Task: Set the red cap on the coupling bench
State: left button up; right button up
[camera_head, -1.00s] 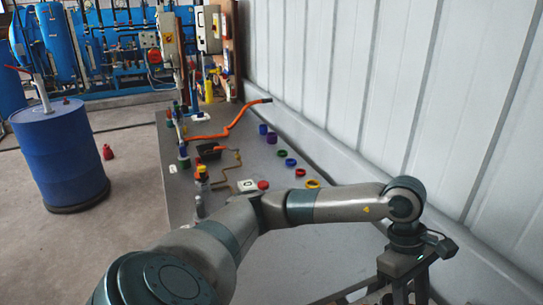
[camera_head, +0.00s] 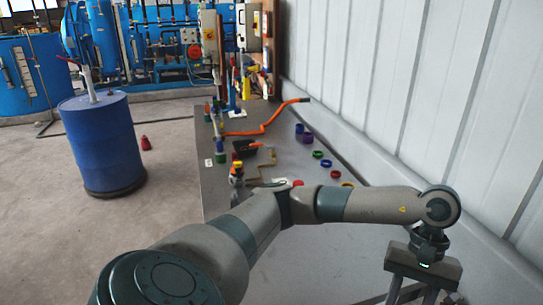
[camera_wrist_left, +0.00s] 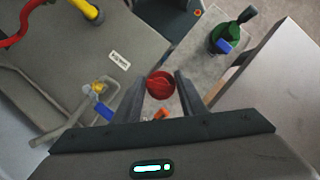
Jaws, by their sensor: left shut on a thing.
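My left gripper (camera_head: 408,292) hangs low at the right of the head view, with its fingers cut off by the bottom edge. In the left wrist view, my left gripper (camera_wrist_left: 157,92) is shut on the round red cap (camera_wrist_left: 160,85), which sits between its two fingers. The held cap cannot be made out in the head view. The long grey coupling bench (camera_head: 290,250) runs along the wall, partly hidden by my left arm. A small red round piece (camera_head: 297,183) lies on it beside a white label. My right gripper is not in view.
Several coloured rings, such as a green one (camera_head: 318,154), lie along the bench's right side. An orange hose (camera_head: 262,129) lies farther back. A blue drum (camera_head: 103,145) stands on the floor left of the bench.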

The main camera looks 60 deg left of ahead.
aim_at(259, 277)
jog(key=u, duration=0.45)
jog(key=j+u, duration=0.1)
jog(key=u, duration=0.35)
jog(key=k+j+u, duration=0.1)
jog(key=u, duration=0.4)
jog(key=j+u, duration=0.1)
jog(key=u, duration=0.8)
jog(key=j+u, duration=0.15)
jog(key=u, duration=0.8)
jog(key=z, duration=0.45)
jog(key=i+z, duration=0.1)
jog(key=z, duration=0.35)
jog(key=j+z, duration=0.1)
jog(key=z, duration=0.35)
jog(key=i+j+z, duration=0.1)
jog(key=z, duration=0.35)
jog(key=j+z, duration=0.1)
jog(key=z, duration=0.4)
jog(key=j+z, duration=0.1)
jog(key=z, duration=0.35)
jog(key=i+j, duration=0.05)
